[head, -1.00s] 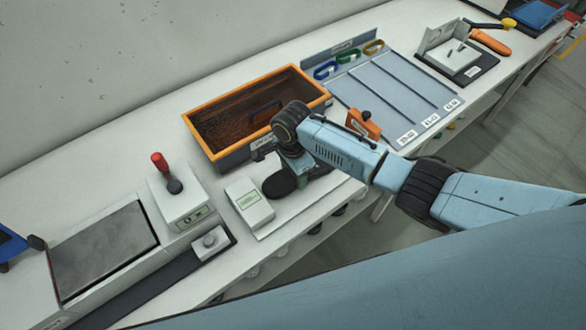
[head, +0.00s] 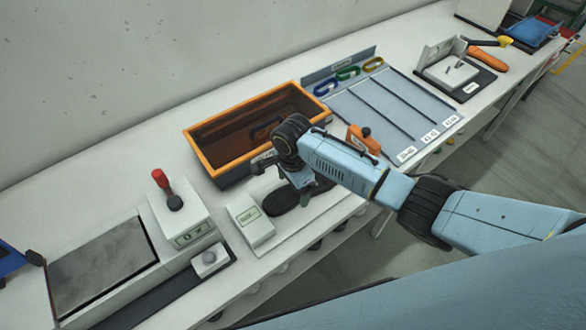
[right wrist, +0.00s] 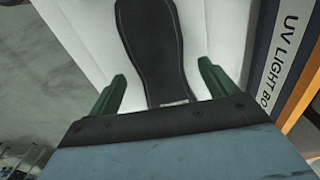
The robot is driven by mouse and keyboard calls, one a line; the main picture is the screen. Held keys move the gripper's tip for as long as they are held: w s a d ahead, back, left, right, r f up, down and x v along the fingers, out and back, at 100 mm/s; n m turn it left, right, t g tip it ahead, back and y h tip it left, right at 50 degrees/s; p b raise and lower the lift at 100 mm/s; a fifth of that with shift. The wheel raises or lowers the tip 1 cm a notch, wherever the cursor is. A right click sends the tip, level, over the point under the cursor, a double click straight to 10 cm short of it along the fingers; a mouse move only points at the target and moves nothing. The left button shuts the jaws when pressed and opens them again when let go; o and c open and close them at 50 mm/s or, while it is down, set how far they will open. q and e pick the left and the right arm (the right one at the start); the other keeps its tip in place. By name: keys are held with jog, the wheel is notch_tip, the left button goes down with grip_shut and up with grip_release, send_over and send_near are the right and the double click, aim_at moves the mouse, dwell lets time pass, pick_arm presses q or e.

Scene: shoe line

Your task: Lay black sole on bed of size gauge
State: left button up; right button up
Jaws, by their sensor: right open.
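The black sole (head: 284,203) lies flat on the white bed (head: 302,222) beside the display box of the size gauge (head: 250,222). In the right wrist view the sole (right wrist: 152,50) runs up between the two green fingers over a white surface. My right gripper (head: 304,187) is over the sole. Its fingers are apart, one on each side of the sole's near end, with a gap on both sides (right wrist: 160,90). Part of the sole is hidden behind the gripper in the head view. My left gripper is not in view.
The orange-rimmed UV light box (head: 190,150) stands right behind the gripper. An orange block (head: 362,139) and a grey lane board (head: 395,104) are to the right. A device with a red-handled lever (head: 180,212) stands at the left. The bench's front edge is close to the bed.

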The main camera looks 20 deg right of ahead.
notch_tip(320, 180, up, 12)
jog(key=shift+p, duration=0.45)
jog(key=shift+f, duration=0.15)
